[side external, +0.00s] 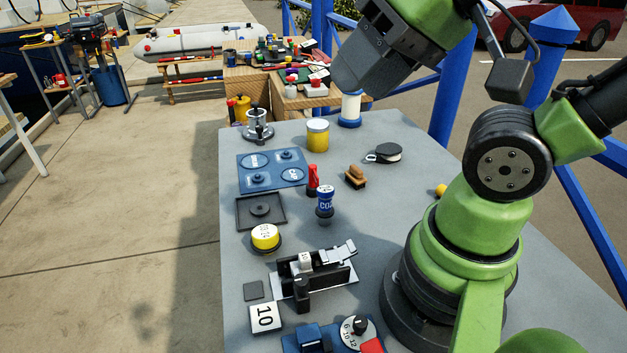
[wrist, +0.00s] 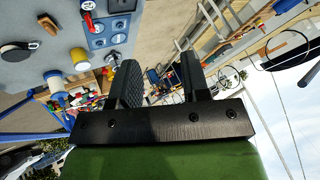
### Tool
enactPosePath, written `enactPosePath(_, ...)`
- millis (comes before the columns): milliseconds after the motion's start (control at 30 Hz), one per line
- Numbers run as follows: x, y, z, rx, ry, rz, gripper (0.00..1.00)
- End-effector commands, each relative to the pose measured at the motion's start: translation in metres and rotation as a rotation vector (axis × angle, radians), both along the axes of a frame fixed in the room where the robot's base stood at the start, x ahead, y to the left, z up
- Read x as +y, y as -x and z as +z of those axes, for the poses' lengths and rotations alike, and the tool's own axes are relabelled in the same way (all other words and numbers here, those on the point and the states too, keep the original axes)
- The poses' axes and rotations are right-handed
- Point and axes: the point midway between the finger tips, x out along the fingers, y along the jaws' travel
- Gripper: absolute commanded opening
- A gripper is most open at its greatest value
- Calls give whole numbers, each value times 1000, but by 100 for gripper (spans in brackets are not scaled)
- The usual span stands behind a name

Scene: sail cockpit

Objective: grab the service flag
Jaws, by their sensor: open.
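Nothing in view is clearly marked as the service flag. A small upright red piece (side external: 312,180), which may be it, stands mid-table between a blue panel and a wooden brush. It also shows in the wrist view, near the top left (wrist: 88,24). My gripper (side external: 352,78) is raised above the far part of the grey table, well clear of the red piece. In the wrist view its two dark fingers (wrist: 158,75) are spread apart with nothing between them.
The grey table (side external: 235,320) holds a blue panel (side external: 272,170), a dark tray (side external: 243,212), a blue bottle (side external: 325,203), a wooden brush (side external: 355,177), a black pulley (side external: 388,153), a yellow can (side external: 318,137) and a black-railed fixture (side external: 335,275). Blue railings (side external: 450,90) stand behind.

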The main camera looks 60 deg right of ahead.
Motion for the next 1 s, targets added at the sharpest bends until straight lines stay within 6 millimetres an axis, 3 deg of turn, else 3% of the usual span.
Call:
enactPosePath(67,0,0,0,0,0,0,43)
enactPosePath(133,0,0,0,0,0,0,50)
enactPosePath(467,-2,-5,0,14,10,-4,50)
enactPosePath(567,-9,-20,0,55,34,-14,50)
enactPosePath(767,-39,-72,-15,194,114,-30,50)
enactPosePath(1000,-91,-129,-66,376,177,-22,50)
